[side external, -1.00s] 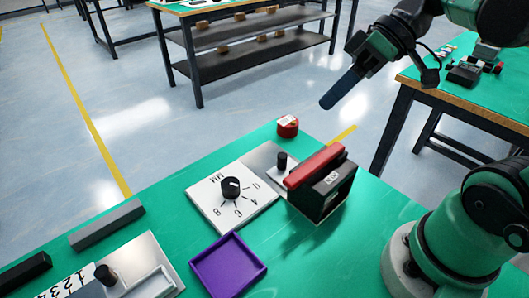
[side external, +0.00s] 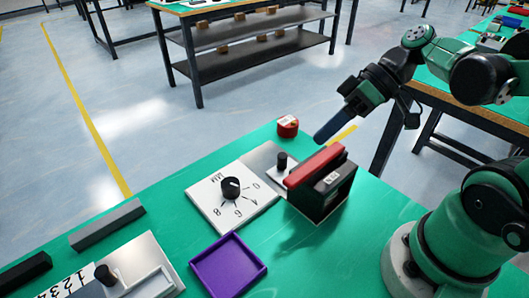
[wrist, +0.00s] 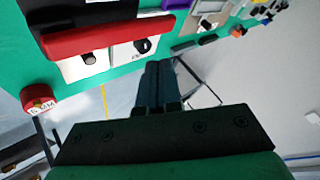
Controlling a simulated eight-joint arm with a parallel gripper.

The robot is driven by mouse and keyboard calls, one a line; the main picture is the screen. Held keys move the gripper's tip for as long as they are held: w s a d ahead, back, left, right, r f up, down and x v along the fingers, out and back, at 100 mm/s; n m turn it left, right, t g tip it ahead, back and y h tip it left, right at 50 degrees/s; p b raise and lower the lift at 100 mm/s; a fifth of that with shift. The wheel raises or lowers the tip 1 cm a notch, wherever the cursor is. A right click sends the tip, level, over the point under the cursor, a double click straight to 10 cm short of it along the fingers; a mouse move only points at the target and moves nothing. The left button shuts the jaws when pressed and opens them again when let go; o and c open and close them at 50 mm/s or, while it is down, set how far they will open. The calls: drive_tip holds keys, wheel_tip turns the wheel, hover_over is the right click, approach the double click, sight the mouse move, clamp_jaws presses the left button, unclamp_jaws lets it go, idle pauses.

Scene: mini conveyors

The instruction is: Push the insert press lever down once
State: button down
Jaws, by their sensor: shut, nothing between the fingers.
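The insert press is a dark upright box (side external: 325,194) with a long red lever (side external: 314,166) along its top, on the green table. The red lever also shows at the upper left of the wrist view (wrist: 108,38). My gripper (side external: 321,135) is shut and empty, its dark blue fingers pointing down and left. In the side view its tips are just above the lever's far end, with a visible gap. In the wrist view the fingers (wrist: 158,68) are together, to the right of the lever and apart from it. The press body is mostly hidden in the wrist view.
Next to the press are a black knob on a metal plate (side external: 282,161), a dial on a white numbered plate (side external: 231,188) and a red round piece (side external: 288,126). A purple tray (side external: 228,265) and a grey bar (side external: 107,224) lie nearer the front left.

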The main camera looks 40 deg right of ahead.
sight(315, 162)
drive_tip(key=shift+f, duration=1.1)
drive_tip(key=shift+f, duration=0.1)
idle(1.2)
drive_tip(key=shift+f, duration=0.35)
drive_tip(key=shift+f, duration=0.85)
idle(0.8)
drive_tip(key=shift+r, duration=1.3)
drive_tip(key=shift+r, duration=2.5)
